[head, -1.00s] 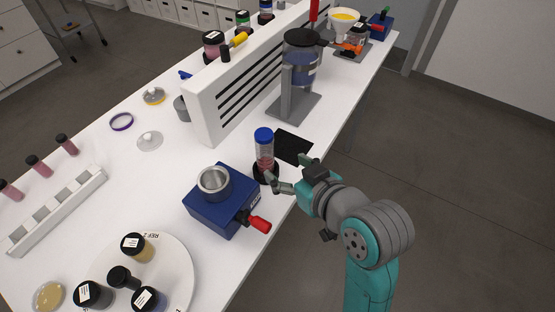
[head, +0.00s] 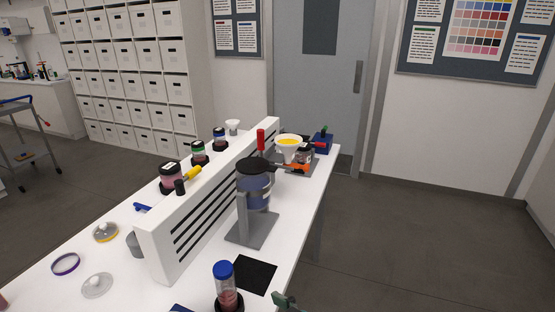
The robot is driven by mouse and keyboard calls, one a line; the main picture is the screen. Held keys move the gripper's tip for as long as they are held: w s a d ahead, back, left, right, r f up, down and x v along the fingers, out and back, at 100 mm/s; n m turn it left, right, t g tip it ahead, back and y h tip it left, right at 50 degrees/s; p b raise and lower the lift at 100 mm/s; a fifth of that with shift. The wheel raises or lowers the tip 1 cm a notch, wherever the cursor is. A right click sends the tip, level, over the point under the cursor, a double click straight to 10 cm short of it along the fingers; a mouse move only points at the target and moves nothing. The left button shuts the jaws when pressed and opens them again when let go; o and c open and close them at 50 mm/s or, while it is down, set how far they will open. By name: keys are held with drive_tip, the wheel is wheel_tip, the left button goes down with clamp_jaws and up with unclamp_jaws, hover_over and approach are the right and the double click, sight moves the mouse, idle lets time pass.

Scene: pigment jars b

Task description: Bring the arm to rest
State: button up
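Only a small part of my gripper (head: 286,301) shows at the bottom edge of the head view, to the right of the blue-capped vial (head: 225,288). The rest of it and the arm are out of view. The vial stands upright and holds a pinkish-red content; its base is cut off by the frame. I cannot tell from this whether the fingers are open or shut.
A white slotted divider (head: 205,205) runs along the white table. A blue jar on a grey stand (head: 254,193), a dark mat (head: 254,275) and a funnel with yellow content (head: 289,143) stand right of it. Jars line its far side. Floor at the right is clear.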

drive_tip(key=s+d+f+m+t+h, duration=0.25)
drive_tip(key=s+d+f, duration=0.25)
drive_tip(key=d+f, duration=0.25)
drive_tip(key=s+d+f+m+t+h, duration=0.1)
drive_tip(key=s+d+f+m+h, duration=0.25)
drive_tip(key=s+d+f, duration=0.35)
drive_tip(key=s+d+m+t+h, duration=0.1)
drive_tip(key=s+d, duration=0.2)
drive_tip(key=s, duration=0.6)
drive_tip(key=s+d+m+t+h, duration=0.1)
drive_tip(key=s+d, duration=0.3)
drive_tip(key=s, duration=0.6)
drive_tip(key=shift+f+h, duration=0.35)
drive_tip(key=shift+h, duration=0.05)
drive_tip(key=shift+s, duration=0.1)
